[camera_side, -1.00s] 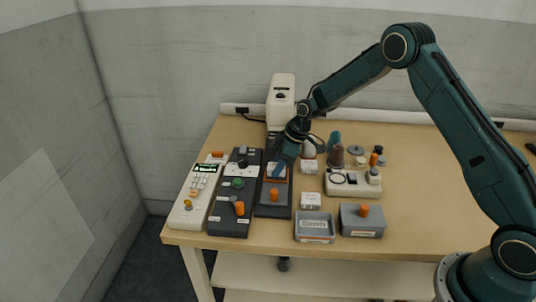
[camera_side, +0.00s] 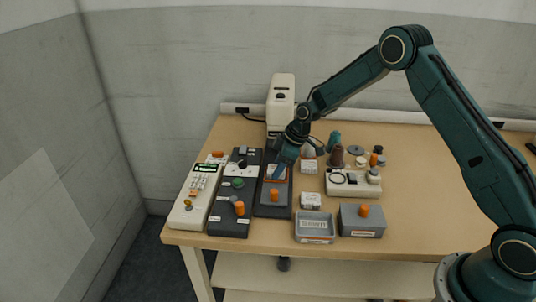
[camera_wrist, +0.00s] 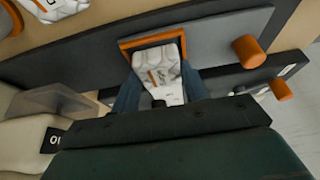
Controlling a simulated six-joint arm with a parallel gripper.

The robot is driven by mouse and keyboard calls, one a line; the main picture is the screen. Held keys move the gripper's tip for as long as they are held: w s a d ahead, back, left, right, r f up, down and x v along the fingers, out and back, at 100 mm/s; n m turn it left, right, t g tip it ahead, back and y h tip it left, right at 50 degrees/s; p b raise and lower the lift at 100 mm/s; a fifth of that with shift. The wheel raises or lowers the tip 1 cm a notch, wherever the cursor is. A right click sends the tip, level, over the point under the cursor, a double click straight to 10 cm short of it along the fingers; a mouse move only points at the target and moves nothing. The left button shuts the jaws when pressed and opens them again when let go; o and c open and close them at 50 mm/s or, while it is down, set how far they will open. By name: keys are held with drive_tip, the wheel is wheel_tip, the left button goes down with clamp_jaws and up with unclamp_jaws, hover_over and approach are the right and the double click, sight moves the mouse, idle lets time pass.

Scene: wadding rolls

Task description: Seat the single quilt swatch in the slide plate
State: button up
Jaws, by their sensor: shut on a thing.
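The slide plate (camera_side: 273,206) is a dark grey slab with an orange knob (camera_side: 274,194) and an orange-edged window. In the wrist view its orange frame (camera_wrist: 126,46) lies just ahead of my fingertips. My gripper (camera_side: 279,172) is over the window end of the plate. In the wrist view the blue fingers of my gripper (camera_wrist: 160,88) are closed on the quilt swatch (camera_wrist: 160,62), a white quilted piece with orange print. The swatch overlaps the frame; I cannot tell whether it rests in it. In the side view my fingers mostly hide the swatch.
A cream machine (camera_side: 281,98) stands behind the plate. A dark control panel (camera_side: 230,215) and a cream keypad panel (camera_side: 192,202) lie to the left. A grey tray (camera_side: 315,237), a grey box (camera_side: 362,221) and a cream device (camera_side: 353,188) are to the right. The table's right side is clear.

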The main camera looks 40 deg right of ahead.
idle(0.3)
drive_tip(key=o, duration=1.5)
drive_tip(key=shift+r, duration=3.95)
